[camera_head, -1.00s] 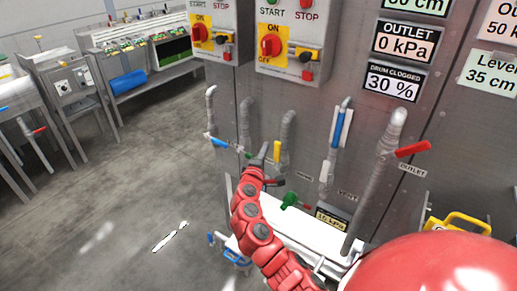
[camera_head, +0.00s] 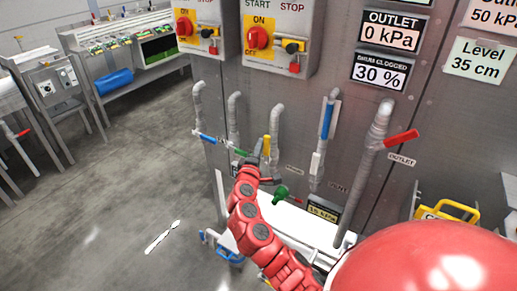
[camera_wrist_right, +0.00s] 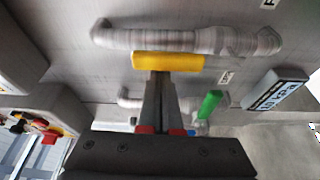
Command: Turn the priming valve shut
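Several lever valves sit on the grey panel, and I cannot read which one is labelled priming. The yellow valve handle (camera_head: 267,145) hangs upright on a short grey pipe, and it lies across the top of the right wrist view (camera_wrist_right: 168,62). My right gripper (camera_head: 258,158) is just left of and below this handle. In the right wrist view its fingers (camera_wrist_right: 160,82) are close together, with the tips at the handle's lower edge. Nothing shows between them; I cannot tell whether they touch the handle. My left gripper is out of view.
A blue handle (camera_head: 208,140) is left of my gripper and a green handle (camera_head: 280,194) below right. A blue lever (camera_head: 327,121) and a red lever (camera_head: 401,140) are farther right. Switch boxes (camera_head: 278,38) hang above. The floor at left is open.

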